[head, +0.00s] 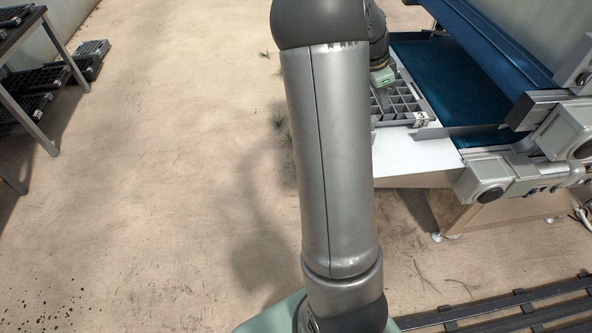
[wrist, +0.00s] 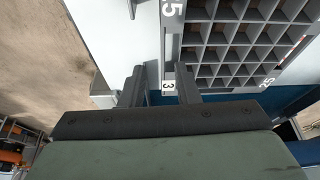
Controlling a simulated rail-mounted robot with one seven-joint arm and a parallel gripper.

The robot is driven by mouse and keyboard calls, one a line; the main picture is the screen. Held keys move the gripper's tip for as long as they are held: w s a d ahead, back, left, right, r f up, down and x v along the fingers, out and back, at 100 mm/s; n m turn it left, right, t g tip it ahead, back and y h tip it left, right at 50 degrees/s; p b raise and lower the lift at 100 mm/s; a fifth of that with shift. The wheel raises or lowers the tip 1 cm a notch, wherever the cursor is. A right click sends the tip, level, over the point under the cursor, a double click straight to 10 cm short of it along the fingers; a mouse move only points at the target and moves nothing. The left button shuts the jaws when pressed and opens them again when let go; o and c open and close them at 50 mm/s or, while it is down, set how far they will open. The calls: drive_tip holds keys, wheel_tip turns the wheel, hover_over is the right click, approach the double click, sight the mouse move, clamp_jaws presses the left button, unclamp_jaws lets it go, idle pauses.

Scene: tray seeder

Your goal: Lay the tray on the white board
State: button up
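The tray (head: 421,121) is grey with many square cells and number labels. In the head view it lies flat at the far end of the white board (head: 418,160), beside the blue belt, and its left part is hidden behind my arm. In the wrist view the tray (wrist: 171,45) fills the upper right, with the white board (wrist: 110,35) to its left. My gripper (wrist: 160,88) is open at the tray's edge. The labelled rim shows between the two fingers, with a gap on the left finger's side. In the head view the fingertips are mostly hidden.
The blue belt (head: 445,75) and its metal frame stand behind and right of the tray. A grey roller housing (head: 488,183) is at the board's right corner. A table (head: 20,25) with black trays stands at the far left. Open sandy floor (head: 170,150) lies between.

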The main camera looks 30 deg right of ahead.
drive_tip(key=s+a+r+n+t+y, duration=0.15)
drive_tip(key=a+n, duration=0.45)
drive_tip(key=a, duration=0.8)
drive_tip(key=s+a+n+y, duration=0.25)
drive_tip(key=a+n, duration=0.45)
drive_tip(key=a, duration=0.7)
drive_tip(key=s+a+f+n, duration=0.1)
drive_tip(key=s+a+n, duration=0.8)
drive_tip(key=s+a, duration=0.2)
drive_tip(key=shift+s+a+f, duration=0.15)
drive_tip(key=shift+a+f, duration=0.15)
drive_tip(key=shift+a, duration=0.15)
